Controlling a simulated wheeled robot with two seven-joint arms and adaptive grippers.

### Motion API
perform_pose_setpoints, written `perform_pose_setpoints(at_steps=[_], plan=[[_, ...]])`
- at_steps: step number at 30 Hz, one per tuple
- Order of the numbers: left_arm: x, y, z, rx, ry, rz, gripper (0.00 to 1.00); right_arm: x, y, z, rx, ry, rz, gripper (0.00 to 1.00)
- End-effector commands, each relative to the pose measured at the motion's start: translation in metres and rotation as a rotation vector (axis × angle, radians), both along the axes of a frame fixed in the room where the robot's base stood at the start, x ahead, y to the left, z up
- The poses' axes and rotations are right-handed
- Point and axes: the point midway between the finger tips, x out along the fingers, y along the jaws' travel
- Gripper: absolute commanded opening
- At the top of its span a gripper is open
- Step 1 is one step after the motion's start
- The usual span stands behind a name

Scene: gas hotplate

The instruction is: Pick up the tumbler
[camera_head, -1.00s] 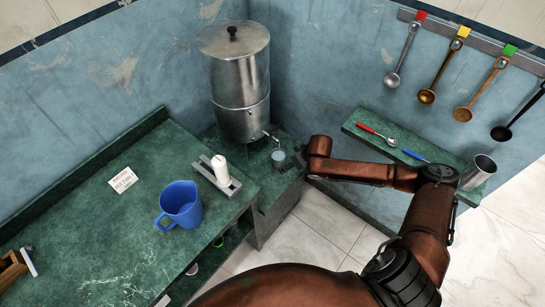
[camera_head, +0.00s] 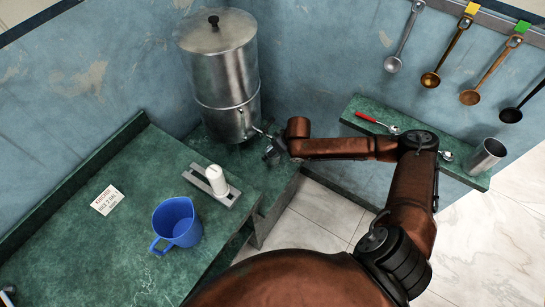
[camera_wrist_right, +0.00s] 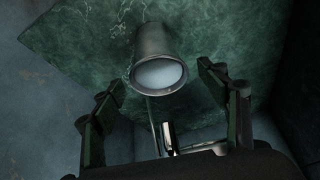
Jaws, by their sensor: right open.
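In the right wrist view, a grey metal tumbler (camera_wrist_right: 157,57) stands on the green stone surface, its round mouth, pale inside, facing the camera. My right gripper (camera_wrist_right: 168,98) is open, with one finger on either side of the view and the tumbler beyond and between them; neither finger appears to touch it. In the head view my right gripper (camera_head: 270,155) is at the tap of the metal urn (camera_head: 222,75), where it largely hides the tumbler. Another metal tumbler (camera_head: 487,157) stands on the right-hand shelf. My left gripper is out of view.
A red-handled spoon (camera_head: 372,119) lies on the shelf (camera_head: 358,105). Ladles (camera_head: 470,97) hang on the wall. My right arm passes over the shelf.

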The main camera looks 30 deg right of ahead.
Motion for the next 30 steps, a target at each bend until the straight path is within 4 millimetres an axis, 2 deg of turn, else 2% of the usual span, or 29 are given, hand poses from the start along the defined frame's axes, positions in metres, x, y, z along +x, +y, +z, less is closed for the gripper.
perform_pose_setpoints(at_steps=[1,3,11,22,30], plan=[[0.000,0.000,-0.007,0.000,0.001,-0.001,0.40,0.003,0.001,-0.013,-0.001,0.004,0.000,0.68],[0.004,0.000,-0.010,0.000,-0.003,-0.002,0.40,0.007,0.001,-0.020,-0.001,0.003,-0.001,0.68],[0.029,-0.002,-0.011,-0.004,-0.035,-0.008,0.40,0.008,0.000,-0.021,0.000,0.000,-0.002,0.68],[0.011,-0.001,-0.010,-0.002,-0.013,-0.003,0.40,0.007,-0.001,-0.021,-0.001,0.001,-0.004,0.43],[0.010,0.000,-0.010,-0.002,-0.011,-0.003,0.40,0.007,-0.001,-0.021,-0.001,0.001,-0.004,0.24]])
